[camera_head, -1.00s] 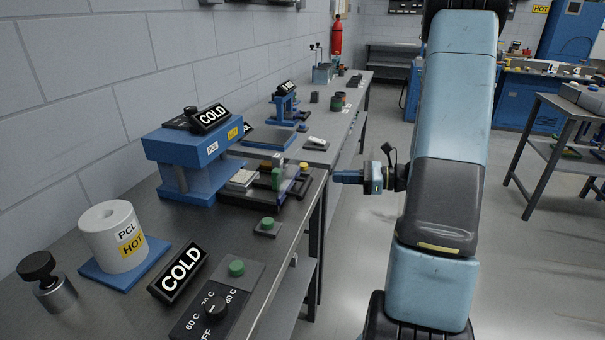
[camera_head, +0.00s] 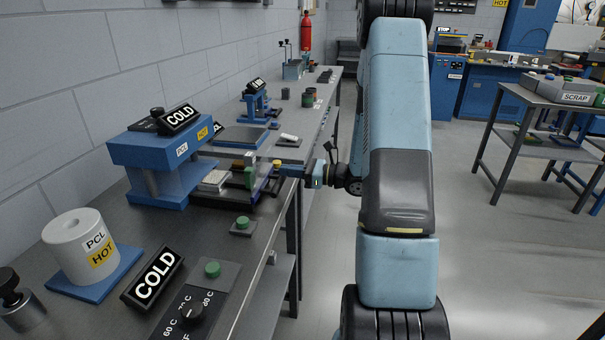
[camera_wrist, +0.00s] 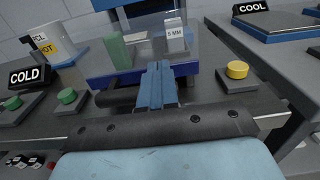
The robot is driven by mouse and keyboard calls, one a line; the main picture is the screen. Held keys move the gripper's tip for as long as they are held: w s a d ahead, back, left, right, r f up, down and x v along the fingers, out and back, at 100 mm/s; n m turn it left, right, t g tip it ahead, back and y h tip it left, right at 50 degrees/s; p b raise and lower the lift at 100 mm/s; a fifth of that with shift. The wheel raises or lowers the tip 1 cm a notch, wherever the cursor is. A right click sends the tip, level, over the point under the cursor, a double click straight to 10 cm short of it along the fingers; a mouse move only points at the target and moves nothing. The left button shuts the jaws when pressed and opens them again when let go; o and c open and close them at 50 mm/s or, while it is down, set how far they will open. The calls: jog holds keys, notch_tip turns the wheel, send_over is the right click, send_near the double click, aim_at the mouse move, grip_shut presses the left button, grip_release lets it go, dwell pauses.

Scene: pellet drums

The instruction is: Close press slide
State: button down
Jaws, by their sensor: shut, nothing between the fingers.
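The blue press (camera_head: 155,152) stands on the bench at left in the head view, marked PCL and HOT, with a COLD sign on top. Its slide (camera_head: 225,199) sticks out to the right of the press, toward the bench's front edge. The slide carries a green block (camera_wrist: 119,52) and a white 6 MM block (camera_wrist: 175,40). In the wrist view a dark bar (camera_wrist: 115,97) runs along the slide's front. My gripper (camera_wrist: 157,68) is shut and empty at the middle of this front edge. Whether it touches is unclear. It shows in the head view too (camera_head: 281,171).
A green button (camera_head: 242,223) sits near the slide and a yellow button (camera_wrist: 237,69) stands right of my fingers. A white PCL drum (camera_head: 77,243), a COLD sign (camera_head: 153,277) and a temperature dial box (camera_head: 193,312) are on the near bench. Open floor lies right.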

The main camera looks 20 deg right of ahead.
aim_at(268, 168)
jog(key=shift+x, duration=1.8)
